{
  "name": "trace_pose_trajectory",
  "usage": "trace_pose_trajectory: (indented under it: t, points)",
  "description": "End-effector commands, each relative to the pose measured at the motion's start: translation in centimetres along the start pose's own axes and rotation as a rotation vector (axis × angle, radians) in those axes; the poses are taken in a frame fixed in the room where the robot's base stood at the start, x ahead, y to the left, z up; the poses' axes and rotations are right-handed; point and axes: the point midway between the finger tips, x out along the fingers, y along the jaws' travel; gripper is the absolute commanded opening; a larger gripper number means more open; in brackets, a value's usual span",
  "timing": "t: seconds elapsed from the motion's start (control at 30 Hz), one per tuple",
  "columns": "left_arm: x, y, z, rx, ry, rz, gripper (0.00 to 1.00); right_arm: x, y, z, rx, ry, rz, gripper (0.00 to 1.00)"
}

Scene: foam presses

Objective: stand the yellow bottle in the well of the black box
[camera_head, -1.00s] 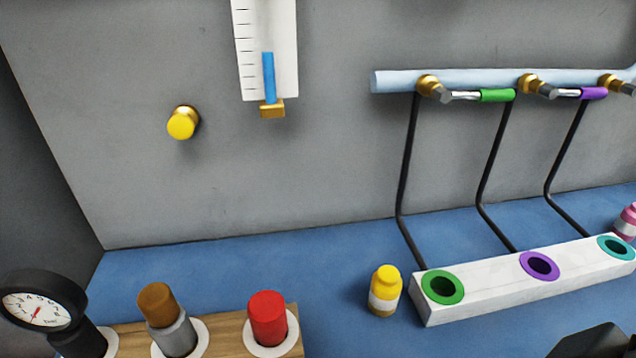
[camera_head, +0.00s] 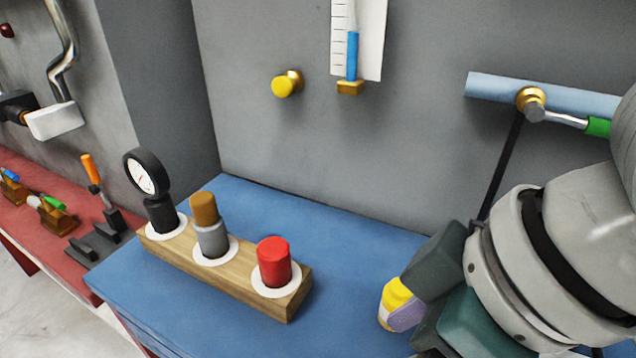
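The yellow bottle (camera_head: 394,293) is small, with a yellow top and a pale lower part. It is on the blue bench, at the lower middle of the head view. My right gripper (camera_head: 412,300) comes in from the right, and its dark parts overlap the bottle's right side. A lavender-grey piece lies against the bottle, and I cannot tell whether it is a fingertip. Whether the fingers are closed on the bottle is hidden. My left gripper is not in view. I see no black box with a well.
A wooden block (camera_head: 170,252) holds a gauge (camera_head: 147,172), a brown-topped grey cylinder (camera_head: 208,225) and a red cylinder (camera_head: 273,262). A red bench (camera_head: 60,170) with tools stands at left. A pale blue pipe (camera_head: 495,89) runs along the wall. Blue bench surface (camera_head: 330,310) is clear left of the bottle.

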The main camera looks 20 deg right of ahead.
Motion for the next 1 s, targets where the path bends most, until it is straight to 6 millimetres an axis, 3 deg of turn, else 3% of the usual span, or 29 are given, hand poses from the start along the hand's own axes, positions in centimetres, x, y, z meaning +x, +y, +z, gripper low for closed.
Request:
trace_pose_trajectory:
  t: [0.03,0.27,0.4,0.53,0.63,0.8,1.0]
  points:
    - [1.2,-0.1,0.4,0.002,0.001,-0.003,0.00,1.1,0.3,-0.3,-0.036,0.001,-0.006,0.86]
    - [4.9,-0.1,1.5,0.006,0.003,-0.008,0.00,3.5,2.2,-1.8,-0.193,-0.054,-0.039,0.86]
    - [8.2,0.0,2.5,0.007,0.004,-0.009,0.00,4.6,5.7,-2.0,-0.262,-0.141,-0.023,0.86]
    - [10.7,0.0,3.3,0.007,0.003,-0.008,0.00,3.9,9.4,-1.8,-0.257,-0.224,0.001,0.86]
    - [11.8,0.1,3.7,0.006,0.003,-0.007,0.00,2.8,11.4,-1.6,-0.227,-0.264,0.010,0.86]
    - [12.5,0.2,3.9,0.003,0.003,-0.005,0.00,1.6,12.7,-1.4,-0.193,-0.291,0.010,0.86]
    - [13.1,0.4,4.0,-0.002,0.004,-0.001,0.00,3.6,12.8,-0.7,-0.189,-0.296,0.005,0.86]
